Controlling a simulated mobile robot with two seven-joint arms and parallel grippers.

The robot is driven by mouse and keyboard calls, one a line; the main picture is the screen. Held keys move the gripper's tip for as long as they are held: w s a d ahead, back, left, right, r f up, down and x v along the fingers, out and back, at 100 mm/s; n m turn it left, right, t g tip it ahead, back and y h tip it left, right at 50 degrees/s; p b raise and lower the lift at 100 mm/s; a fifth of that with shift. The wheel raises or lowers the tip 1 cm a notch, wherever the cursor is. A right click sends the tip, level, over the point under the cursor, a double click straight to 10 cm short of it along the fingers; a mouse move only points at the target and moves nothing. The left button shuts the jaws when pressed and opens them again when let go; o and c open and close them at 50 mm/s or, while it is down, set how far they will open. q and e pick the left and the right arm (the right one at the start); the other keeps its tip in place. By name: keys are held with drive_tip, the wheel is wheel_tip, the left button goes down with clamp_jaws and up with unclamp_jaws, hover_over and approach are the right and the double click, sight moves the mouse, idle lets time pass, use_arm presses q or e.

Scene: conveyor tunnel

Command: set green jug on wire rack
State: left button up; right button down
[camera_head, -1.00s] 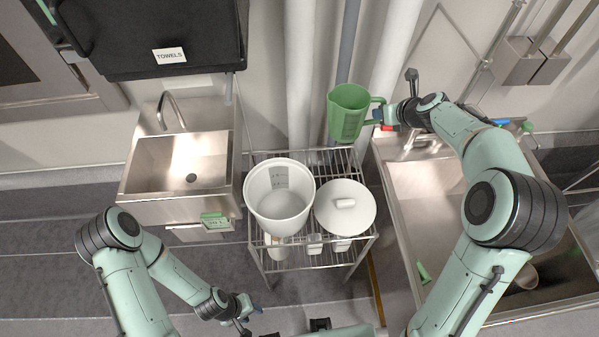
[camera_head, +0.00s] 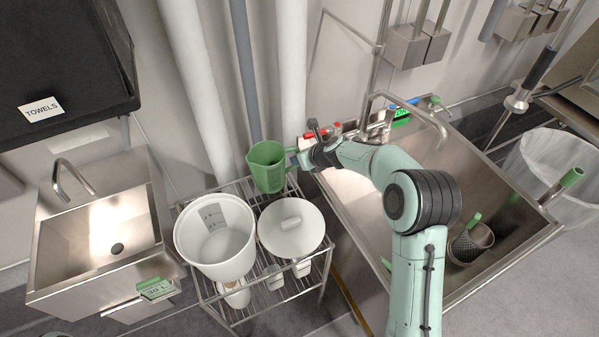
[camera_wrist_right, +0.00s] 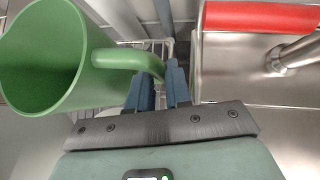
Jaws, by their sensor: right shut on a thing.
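The green jug (camera_head: 267,167) is upright at the back right of the wire rack (camera_head: 265,296), behind the white lidded pot (camera_head: 291,228). I cannot tell whether its base touches the wires. My right gripper (camera_head: 297,160) is shut on the jug's handle, coming in from the right. In the right wrist view the jug (camera_wrist_right: 45,60) is at the left, and its handle runs to the blue fingers of my right gripper (camera_wrist_right: 160,78). The jug looks empty inside. My left gripper is out of view.
A white bucket (camera_head: 215,235) fills the rack's top left, with the lidded pot beside it. A steel sink with a tap (camera_head: 410,110) stands right of the rack, a smaller sink (camera_head: 100,225) left. Pipes (camera_head: 245,80) run up the wall behind. A red object (camera_wrist_right: 262,17) is near the gripper.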

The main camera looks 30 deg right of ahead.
drive_tip(key=shift+f+b, duration=0.95)
drive_tip(key=shift+f, duration=1.2)
drive_tip(key=shift+f, duration=0.2)
drive_tip(key=c, duration=1)
unclamp_jaws()
drive_tip(key=shift+r, duration=0.1)
drive_tip(key=p+v, duration=0.1)
drive_tip(key=v, duration=1.1)
